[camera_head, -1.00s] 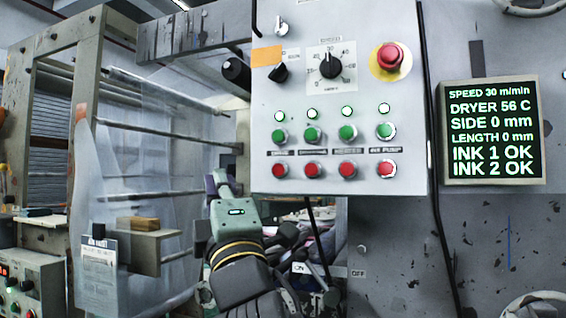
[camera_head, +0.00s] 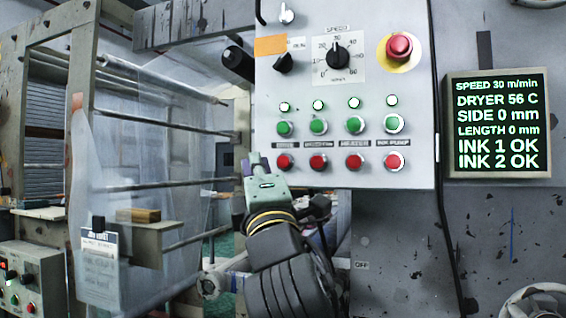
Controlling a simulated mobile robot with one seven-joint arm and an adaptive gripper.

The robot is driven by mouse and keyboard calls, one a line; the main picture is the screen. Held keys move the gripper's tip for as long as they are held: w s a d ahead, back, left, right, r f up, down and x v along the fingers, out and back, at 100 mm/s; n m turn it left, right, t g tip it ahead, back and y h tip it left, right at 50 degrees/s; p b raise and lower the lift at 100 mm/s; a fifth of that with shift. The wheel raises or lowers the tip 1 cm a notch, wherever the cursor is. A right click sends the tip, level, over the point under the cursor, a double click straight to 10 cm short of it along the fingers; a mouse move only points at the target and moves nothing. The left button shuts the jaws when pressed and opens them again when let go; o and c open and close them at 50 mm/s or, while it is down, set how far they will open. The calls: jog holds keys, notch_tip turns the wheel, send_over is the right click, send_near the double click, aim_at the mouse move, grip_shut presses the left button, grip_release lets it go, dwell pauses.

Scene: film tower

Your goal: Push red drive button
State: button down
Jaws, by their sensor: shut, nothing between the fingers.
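A grey control panel (camera_head: 385,20) carries a row of red buttons under a row of green ones. The leftmost red button (camera_head: 284,161) sits under a small dark label that is too blurred for me to read with certainty. A green button (camera_head: 284,128) and a lit lamp are above it. My gripper (camera_head: 256,160) is shut and empty, tip up, just left of this red button in the picture. A gap shows between them, and their distance in depth is unclear. The button's face is visible.
Other red buttons (camera_head: 318,162) stand close on the right. A large red mushroom button (camera_head: 399,46) and a speed dial (camera_head: 337,57) are higher up. A display (camera_head: 497,125) reads speed 30 m/min. A film frame (camera_head: 82,140) with rollers stands at left.

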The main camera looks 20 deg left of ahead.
jog(key=shift+w+d+p, duration=0.1)
jog(key=shift+w+p, duration=0.3)
jog(key=shift+w, duration=4.05)
jog(key=shift+s, duration=0.95)
jog(key=shift+s+b, duration=0.35)
jog(key=shift+s, duration=2.15)
